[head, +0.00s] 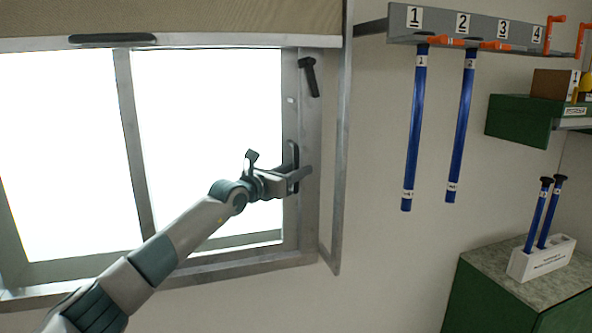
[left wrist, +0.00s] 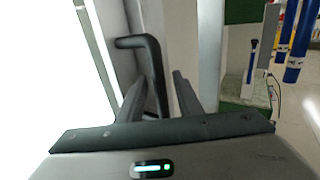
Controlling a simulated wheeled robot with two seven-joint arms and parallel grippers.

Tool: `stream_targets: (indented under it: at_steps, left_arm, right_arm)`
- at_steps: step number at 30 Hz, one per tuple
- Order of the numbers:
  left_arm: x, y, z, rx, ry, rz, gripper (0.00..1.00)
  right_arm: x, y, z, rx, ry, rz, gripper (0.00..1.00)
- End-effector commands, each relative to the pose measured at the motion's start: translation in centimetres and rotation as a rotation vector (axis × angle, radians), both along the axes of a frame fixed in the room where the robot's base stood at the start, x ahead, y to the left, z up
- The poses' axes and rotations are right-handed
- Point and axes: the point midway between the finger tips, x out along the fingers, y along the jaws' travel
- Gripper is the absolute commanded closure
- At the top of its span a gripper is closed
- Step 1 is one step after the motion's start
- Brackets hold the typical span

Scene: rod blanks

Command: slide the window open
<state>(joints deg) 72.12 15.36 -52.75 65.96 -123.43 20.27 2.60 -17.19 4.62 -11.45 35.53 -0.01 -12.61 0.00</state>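The window (head: 208,140) has bright panes in a grey metal frame, with an upright bar dividing them. A dark upright pull handle (head: 293,155) sits on the right side of the frame. My left gripper (head: 302,180) is at this handle, partly covering it. In the left wrist view the black bent handle (left wrist: 153,65) runs down between the two fingers of my left gripper (left wrist: 160,95). The fingers are apart, with a gap visible on the right finger's side; contact is hard to tell. A black latch lever (head: 309,76) is above, on the frame. My right gripper is not in view.
A roller-like tan panel (head: 180,18) with a dark grip (head: 112,39) is above the window. Blue rods (head: 414,130) hang from a numbered rack (head: 465,27) on the right. A white holder (head: 541,260) with short rods stands on a green cabinet (head: 480,295).

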Motion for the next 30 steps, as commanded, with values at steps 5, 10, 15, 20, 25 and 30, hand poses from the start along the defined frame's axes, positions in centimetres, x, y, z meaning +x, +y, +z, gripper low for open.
stream_targets:
  at_steps: [5,10,15,20,25,30]
  left_arm:
    - [0.0,0.0,0.0,0.0,0.0,0.0,0.87]
    - [0.0,0.0,0.0,0.0,0.0,0.0,1.0]
    - [-0.1,0.3,-0.1,0.0,0.0,0.0,1.0]
    - [-0.4,1.6,-0.4,0.0,0.0,0.002,1.0]
    - [-1.3,4.4,-0.7,0.002,0.001,0.003,1.0]
    - [-2.7,8.9,-0.9,0.001,0.0,0.005,1.0]
  right_arm:
    - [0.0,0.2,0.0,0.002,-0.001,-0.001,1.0]
    - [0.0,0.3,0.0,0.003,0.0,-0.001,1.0]
    - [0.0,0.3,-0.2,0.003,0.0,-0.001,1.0]
    - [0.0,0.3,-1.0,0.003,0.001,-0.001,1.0]
    - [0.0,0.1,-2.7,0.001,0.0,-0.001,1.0]
    - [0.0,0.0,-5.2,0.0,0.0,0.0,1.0]
